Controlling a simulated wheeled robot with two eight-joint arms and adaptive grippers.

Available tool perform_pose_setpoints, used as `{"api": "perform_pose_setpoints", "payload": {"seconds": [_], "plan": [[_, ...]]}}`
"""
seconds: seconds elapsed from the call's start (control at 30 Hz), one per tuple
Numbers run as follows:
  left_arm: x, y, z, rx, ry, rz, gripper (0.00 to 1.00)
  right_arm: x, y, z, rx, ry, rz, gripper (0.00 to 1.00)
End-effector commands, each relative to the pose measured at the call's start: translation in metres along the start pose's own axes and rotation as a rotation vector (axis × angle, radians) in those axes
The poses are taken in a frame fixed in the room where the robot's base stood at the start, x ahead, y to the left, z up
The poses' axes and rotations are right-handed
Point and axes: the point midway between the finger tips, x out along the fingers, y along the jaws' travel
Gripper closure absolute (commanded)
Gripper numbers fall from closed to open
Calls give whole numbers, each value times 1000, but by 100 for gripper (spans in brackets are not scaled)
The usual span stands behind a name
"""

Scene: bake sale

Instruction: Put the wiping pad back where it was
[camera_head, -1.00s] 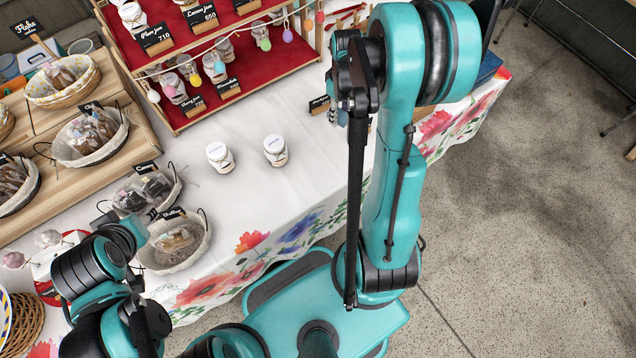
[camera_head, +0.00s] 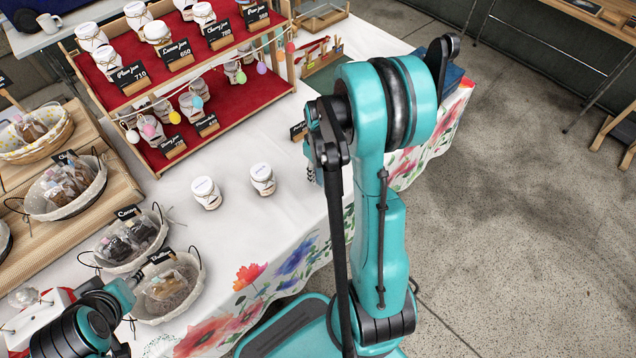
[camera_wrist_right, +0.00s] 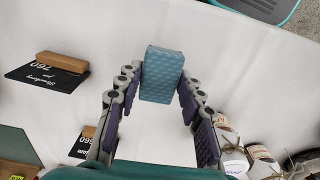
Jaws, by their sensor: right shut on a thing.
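The wiping pad (camera_wrist_right: 162,74) is a teal, textured block in the right wrist view. My right gripper (camera_wrist_right: 161,92) is shut on it, with a finger on each side. The white tabletop lies below the pad; I cannot tell whether they touch. In the head view my right gripper (camera_head: 311,172) is mostly hidden behind my own arm, over the table's right part, and the pad cannot be made out there. My left gripper (camera_head: 132,282) is small and partly hidden at the lower left, near a basket; its fingers are not clear.
Two white-lidded jars (camera_head: 206,193) (camera_head: 262,179) stand on the tablecloth left of my right gripper. A red tiered jam rack (camera_head: 235,108) stands behind. Baskets of baked goods (camera_head: 160,316) line the left. In the right wrist view a sign with a wooden block (camera_wrist_right: 60,62) lies at left.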

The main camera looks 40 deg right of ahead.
Motion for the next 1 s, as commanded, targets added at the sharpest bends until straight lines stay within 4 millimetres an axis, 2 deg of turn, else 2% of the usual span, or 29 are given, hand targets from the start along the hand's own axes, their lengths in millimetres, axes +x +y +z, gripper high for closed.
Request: {"api": "perform_pose_setpoints", "payload": {"seconds": [0.17,0.4,0.77,0.8,0.87,1.0], "plan": [[5,0,3,0,0,0,60,10,-5,-3,0,0,0,99],[20,0,14,0,0,0,60,44,-4,-2,0,0,0,99],[22,0,15,0,0,0,60,46,-4,-2,0,0,0,99],[21,0,15,0,0,0,60,46,-4,-2,0,0,0,57],[21,0,15,0,0,0,60,45,-4,-2,0,0,0,42],[20,0,15,0,0,0,60,45,-4,-2,0,0,0,42]]}}
